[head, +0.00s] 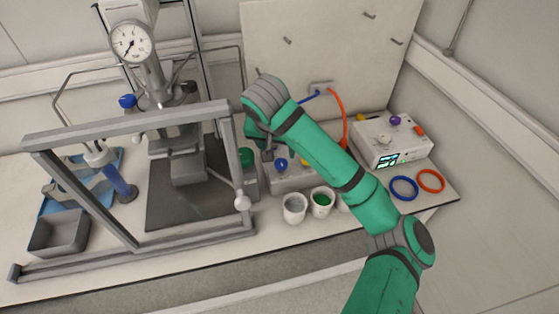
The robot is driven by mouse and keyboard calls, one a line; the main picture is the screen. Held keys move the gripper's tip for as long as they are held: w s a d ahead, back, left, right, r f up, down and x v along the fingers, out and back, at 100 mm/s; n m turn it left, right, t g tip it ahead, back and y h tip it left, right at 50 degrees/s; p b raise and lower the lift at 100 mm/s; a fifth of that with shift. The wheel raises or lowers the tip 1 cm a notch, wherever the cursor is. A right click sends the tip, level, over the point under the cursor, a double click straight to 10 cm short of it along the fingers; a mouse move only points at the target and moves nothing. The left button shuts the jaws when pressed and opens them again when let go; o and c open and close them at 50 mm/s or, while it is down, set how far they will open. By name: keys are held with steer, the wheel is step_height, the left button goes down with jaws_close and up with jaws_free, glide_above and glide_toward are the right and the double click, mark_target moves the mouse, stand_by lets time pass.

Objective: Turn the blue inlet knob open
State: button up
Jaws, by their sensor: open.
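A blue knob (127,101) sits on the left side of the pressure reactor's head, below the round gauge (131,42). A second blue knob (281,165) stands on a grey block (292,181) right of the reactor frame. The picture does not label which one is the inlet. My green arm reaches in from the lower right and bends down at its wrist. My gripper (267,153) points down beside the second blue knob, mostly hidden by my arm. It is open, well right of the reactor's blue knob. I cannot tell any contact.
A grey frame (130,124) surrounds the reactor, with its top bar in front of it. White cups (294,207) stand at the bench's front edge. A grey tray (58,232) is at left.

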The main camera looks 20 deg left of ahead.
mark_target(281, 163)
steer(key=x, duration=1)
steer(key=shift+w, duration=0.1)
steer(key=c, duration=1.1)
